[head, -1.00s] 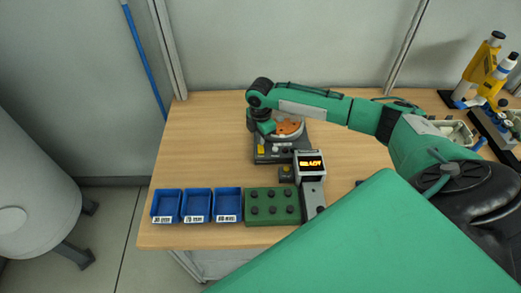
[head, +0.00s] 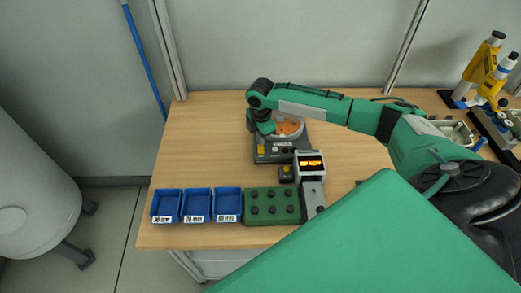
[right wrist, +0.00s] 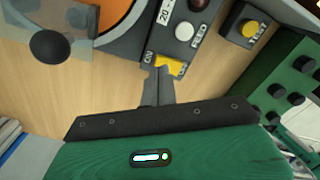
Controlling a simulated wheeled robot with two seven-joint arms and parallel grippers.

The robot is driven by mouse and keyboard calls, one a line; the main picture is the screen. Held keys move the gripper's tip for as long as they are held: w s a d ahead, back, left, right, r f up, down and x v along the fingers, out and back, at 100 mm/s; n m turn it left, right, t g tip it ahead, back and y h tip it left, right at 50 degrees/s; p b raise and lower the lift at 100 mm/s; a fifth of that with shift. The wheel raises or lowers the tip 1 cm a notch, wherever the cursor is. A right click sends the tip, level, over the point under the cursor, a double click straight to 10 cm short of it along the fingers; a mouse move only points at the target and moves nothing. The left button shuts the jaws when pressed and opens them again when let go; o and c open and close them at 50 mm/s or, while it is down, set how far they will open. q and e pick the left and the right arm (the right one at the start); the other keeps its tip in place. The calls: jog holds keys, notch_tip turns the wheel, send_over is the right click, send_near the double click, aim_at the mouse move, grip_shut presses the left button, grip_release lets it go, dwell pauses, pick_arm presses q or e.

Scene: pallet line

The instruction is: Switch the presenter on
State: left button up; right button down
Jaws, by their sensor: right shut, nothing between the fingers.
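The presenter (head: 284,157) is a dark grey unit with an orange disc (head: 289,127) on top, partly hidden by my right arm. On its front panel is a yellow switch (right wrist: 172,64), beside a pale round button (right wrist: 184,31) in the right wrist view. My right gripper (right wrist: 158,73) is shut and empty. Its fingertips are right at the near edge of the yellow switch and overlap it in the right wrist view; I cannot tell whether they press it. My left gripper is not in view.
A grey device with an orange-lit display (head: 311,164) stands right of the presenter, with a small yellow-button box (head: 286,173) beside it. A green block (head: 270,221) with black knobs and three blue bins (head: 197,219) line the front edge. The table's left rear is clear.

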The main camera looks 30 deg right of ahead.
jog(key=shift+f, duration=0.85)
jog(key=shift+r, duration=0.1)
notch_tip(320, 180, up, 7)
jog(key=p, duration=0.6)
jog(key=shift+p, duration=0.35)
dwell(0.4)
